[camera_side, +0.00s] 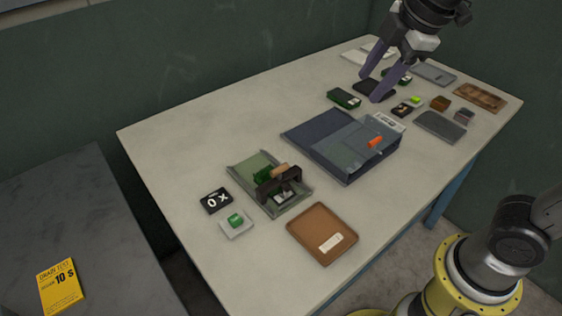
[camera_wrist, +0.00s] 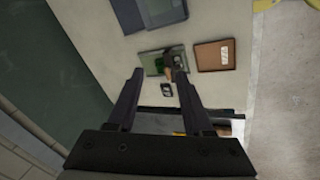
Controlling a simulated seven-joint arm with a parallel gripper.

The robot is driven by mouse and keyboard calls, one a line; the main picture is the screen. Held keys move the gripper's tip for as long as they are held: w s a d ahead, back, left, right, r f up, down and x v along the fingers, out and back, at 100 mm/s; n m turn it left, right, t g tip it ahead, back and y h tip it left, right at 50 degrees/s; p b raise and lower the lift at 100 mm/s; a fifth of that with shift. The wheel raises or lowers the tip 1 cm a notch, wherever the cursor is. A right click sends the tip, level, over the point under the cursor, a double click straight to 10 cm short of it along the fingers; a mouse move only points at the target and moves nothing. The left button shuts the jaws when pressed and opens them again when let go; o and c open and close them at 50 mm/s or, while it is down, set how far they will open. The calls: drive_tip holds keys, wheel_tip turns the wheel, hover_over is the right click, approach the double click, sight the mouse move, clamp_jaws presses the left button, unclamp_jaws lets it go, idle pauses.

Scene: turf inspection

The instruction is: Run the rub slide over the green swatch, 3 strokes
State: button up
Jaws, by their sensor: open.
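A grey-green tray (camera_side: 241,169) stands on the table, left of the middle in the side view. In it are a dark green patch (camera_side: 263,176), apparently the green swatch, and a black bridge-like piece with a tan bar (camera_side: 280,177), apparently the rub slide. In the wrist view the tray (camera_wrist: 149,57) and the black piece (camera_wrist: 178,60) show beyond my fingers. Whether the slide touches the swatch cannot be told. My gripper (camera_side: 370,87) is open and empty over the far part of the table, well away from the tray. It also shows in the wrist view (camera_wrist: 160,78).
Several small items crowd the far end.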

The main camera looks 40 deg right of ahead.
drive_tip(key=w+a+f+n+g, duration=0.1)
drive_tip(key=w+a+f+n, duration=0.3)
drive_tip(key=w+a, duration=0.35)
drive_tip(key=g, duration=0.1)
approach(280, 168)
drive_tip(key=shift+n, duration=0.3)
drive_tip(key=x, duration=0.8)
drive_tip(key=shift+f, duration=0.1)
clamp_jaws()
idle(0.5)
